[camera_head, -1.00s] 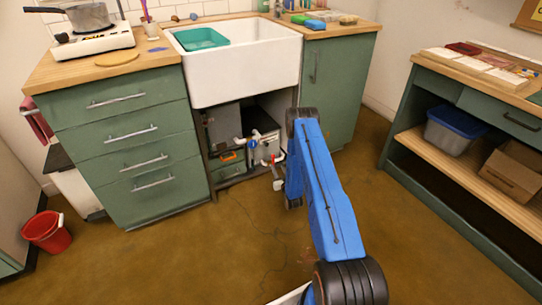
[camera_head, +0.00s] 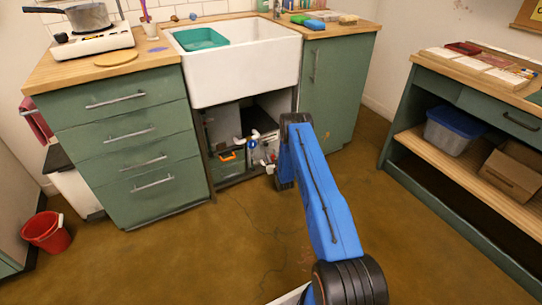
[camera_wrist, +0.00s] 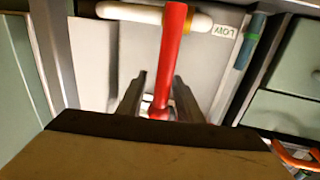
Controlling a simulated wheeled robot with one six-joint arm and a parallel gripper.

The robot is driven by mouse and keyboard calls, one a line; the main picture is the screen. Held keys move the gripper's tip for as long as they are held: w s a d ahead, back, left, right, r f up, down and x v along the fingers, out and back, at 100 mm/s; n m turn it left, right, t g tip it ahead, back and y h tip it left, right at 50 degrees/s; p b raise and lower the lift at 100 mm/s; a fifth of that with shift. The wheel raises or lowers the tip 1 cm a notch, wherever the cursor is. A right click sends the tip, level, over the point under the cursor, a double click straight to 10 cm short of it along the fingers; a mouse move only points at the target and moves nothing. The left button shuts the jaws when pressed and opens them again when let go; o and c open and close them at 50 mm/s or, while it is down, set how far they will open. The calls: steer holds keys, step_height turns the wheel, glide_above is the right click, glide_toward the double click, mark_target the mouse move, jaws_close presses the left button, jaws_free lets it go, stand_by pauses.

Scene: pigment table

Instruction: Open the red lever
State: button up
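The red lever (camera_wrist: 171,50) runs nearly upright down the middle of the wrist view, from a white pipe (camera_wrist: 135,12) at the top. My gripper (camera_wrist: 160,76) is open, with one dark finger on each side of the lever's lower part. Gaps show between the lever and both fingers, so it does not look gripped. The lever's lower end is partly hidden by my gripper body. In the head view my arm reaches to the open space under the sink (camera_head: 240,75); the fingers are hidden behind it, and the lever is not clear there.
Grey panels stand behind the lever, one with a small upside-down label (camera_wrist: 223,31). An orange handle (camera_wrist: 298,158) is at lower right. In the head view, green drawers (camera_head: 130,145) stand left of the opening and a green cabinet door (camera_head: 335,95) right. The floor (camera_head: 180,255) is mostly clear.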

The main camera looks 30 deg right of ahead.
jaws_close()
steer(key=shift+d, duration=0.1)
steer(key=d+f+m+g+y, duration=0.1)
steer(key=d+f+m, duration=0.2)
steer(key=d+m, duration=0.3)
steer(key=shift+d+f+m+g, duration=0.2)
steer(key=shift+f+m+g, duration=0.15)
steer(key=shift+m, duration=1.25)
steer(key=shift+w, duration=0.1)
